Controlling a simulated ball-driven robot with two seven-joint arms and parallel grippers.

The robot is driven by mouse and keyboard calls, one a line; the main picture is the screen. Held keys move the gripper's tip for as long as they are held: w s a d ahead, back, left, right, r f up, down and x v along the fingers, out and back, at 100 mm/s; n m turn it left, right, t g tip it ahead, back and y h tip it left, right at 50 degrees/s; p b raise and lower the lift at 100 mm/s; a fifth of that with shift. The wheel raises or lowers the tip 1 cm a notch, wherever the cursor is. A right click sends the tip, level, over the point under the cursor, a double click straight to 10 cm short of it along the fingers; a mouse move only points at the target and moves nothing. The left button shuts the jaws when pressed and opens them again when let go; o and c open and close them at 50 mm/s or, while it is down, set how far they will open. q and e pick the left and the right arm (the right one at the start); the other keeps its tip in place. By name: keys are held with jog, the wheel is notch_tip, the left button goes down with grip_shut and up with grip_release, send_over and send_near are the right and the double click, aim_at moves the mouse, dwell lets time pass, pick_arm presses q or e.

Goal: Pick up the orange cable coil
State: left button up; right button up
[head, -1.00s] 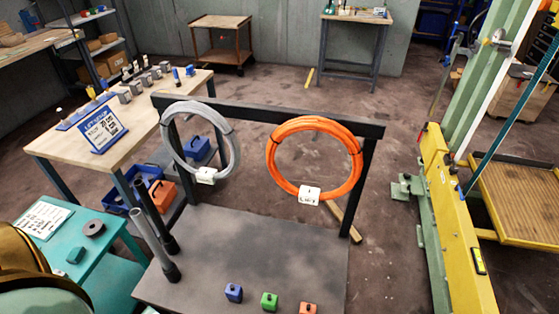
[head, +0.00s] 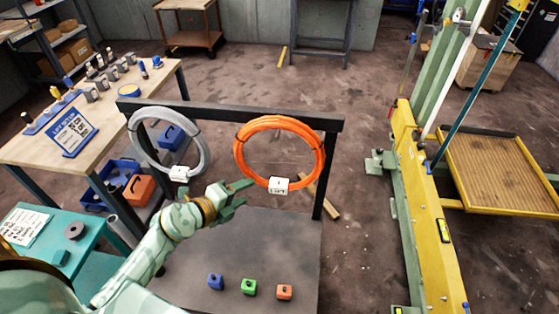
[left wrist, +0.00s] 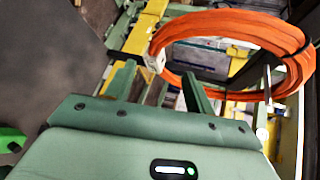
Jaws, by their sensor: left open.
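The orange cable coil (head: 322,153) hangs on the right part of a dark rack, with a white tag (head: 279,185) at its lower rim. My left gripper (head: 243,192) is open and empty, just left of and below the coil's lower left rim in the head view. In the left wrist view the coil (left wrist: 225,24) is ahead of the two open fingers (left wrist: 155,85), its tag near them. The coil's rim lies beyond the fingertips and appears apart from them. My right gripper is not in view.
A grey coil (head: 207,157) hangs on the left of the same rack (head: 230,113). Small blue, green and orange blocks (head: 249,288) sit on its base plate. A wooden table (head: 110,125) stands left, a yellow and green machine (head: 425,190) right.

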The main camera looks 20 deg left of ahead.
aim_at(261, 184)
pick_arm(q)
jog(key=x, duration=0.2)
jog(key=shift+w+f, duration=0.2)
jog(key=shift+w, duration=0.05)
jog(key=b+x, duration=0.2)
jog(key=x, duration=0.3)
jog(key=shift+a, duration=0.15)
grip_shut()
jog(key=shift+r, duration=0.1)
